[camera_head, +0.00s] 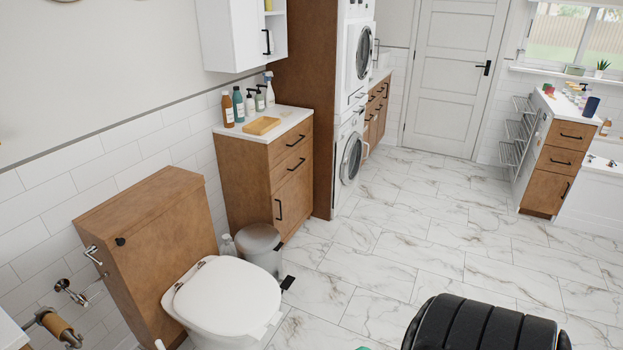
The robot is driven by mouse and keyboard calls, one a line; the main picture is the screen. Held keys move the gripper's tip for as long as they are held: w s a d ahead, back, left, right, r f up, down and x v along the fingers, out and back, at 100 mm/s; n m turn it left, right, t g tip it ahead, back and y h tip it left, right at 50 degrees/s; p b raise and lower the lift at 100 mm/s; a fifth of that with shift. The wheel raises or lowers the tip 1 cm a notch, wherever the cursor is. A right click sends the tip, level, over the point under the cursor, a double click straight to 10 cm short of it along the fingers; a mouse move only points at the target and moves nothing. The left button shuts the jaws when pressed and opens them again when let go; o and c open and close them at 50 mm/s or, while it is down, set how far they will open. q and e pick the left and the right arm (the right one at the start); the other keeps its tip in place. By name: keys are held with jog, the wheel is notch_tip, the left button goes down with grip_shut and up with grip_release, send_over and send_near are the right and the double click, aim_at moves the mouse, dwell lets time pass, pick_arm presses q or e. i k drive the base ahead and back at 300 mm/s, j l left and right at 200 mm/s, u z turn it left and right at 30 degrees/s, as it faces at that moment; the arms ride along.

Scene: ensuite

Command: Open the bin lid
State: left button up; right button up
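The bin (261,249) is a small grey round pedal bin on the floor, between the toilet and the wooden cabinet. Its domed lid (257,238) is down. A black pedal (287,283) sticks out at its front, low by the floor. The toilet hides part of the bin's lower body. Neither of my grippers shows in the head view.
The white toilet (226,295) stands close in front of the bin at the left. The wooden cabinet (288,176) is right behind it. The marble-tiled floor (400,245) to the right is open. A black padded object (483,325) is at the bottom right.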

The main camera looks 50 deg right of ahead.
aim_at(256, 239)
jog(key=z, duration=1.35)
jog(key=i+l, duration=0.2)
jog(key=l, duration=0.15)
jog(key=i+l+u, duration=0.1)
jog(key=l, duration=0.25)
jog(key=i+l+u, duration=0.1)
jog(key=i+l, duration=0.35)
jog(key=l, duration=0.25)
jog(key=i+l+u, duration=0.1)
jog(key=l, duration=0.3)
jog(key=i+l, duration=0.25)
jog(key=l+u, duration=0.05)
jog(key=l, duration=0.05)
